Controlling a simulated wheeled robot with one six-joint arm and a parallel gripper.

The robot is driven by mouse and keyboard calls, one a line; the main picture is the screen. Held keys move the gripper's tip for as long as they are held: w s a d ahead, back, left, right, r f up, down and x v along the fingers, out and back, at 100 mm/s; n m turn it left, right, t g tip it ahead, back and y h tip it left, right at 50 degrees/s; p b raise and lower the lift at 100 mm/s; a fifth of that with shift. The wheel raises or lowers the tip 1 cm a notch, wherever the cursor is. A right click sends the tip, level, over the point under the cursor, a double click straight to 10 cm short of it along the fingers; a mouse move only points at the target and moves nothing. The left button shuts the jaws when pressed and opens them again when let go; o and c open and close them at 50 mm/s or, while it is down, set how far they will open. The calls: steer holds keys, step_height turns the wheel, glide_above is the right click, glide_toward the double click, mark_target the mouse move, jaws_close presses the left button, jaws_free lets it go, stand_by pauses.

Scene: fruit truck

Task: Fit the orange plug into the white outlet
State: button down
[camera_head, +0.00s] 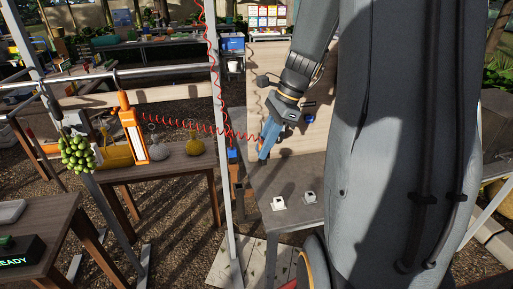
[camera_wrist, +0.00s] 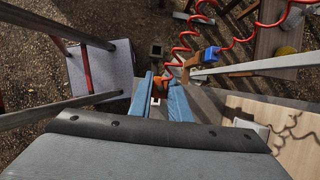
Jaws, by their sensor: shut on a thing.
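My gripper (camera_head: 264,155) has blue fingers pointing down and is shut on the orange plug (camera_wrist: 161,83), of which only a small part shows between the fingers. A red coiled cord reaches the gripper from the left. Two white outlets stand on the grey table, a left one (camera_head: 278,203) and a right one (camera_head: 310,197). The gripper is above and behind them in the head view, and the plug appears apart from both. In the wrist view a small white patch shows between the fingers (camera_wrist: 160,106); I cannot tell which outlet it is.
A blue plug (camera_head: 233,155) on another red coiled cord hangs by a grey post (camera_head: 223,130). A wooden board (camera_head: 270,80) stands behind the grey table (camera_head: 290,178). An orange device (camera_head: 132,130) and green grapes (camera_head: 77,153) are at the left. My arm covers the right side.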

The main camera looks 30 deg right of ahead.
steer(key=d+p, duration=0.1)
steer(key=d, duration=0.5)
steer(key=shift+s+p, duration=0.4)
stand_by(0.3)
step_height(320, 180, down, 15)
steer(key=b, duration=0.7)
steer(key=shift+r, duration=0.15)
stand_by(1.9)
steer(key=shift+f+b, duration=0.4)
steer(key=shift+f, duration=0.95)
stand_by(1.9)
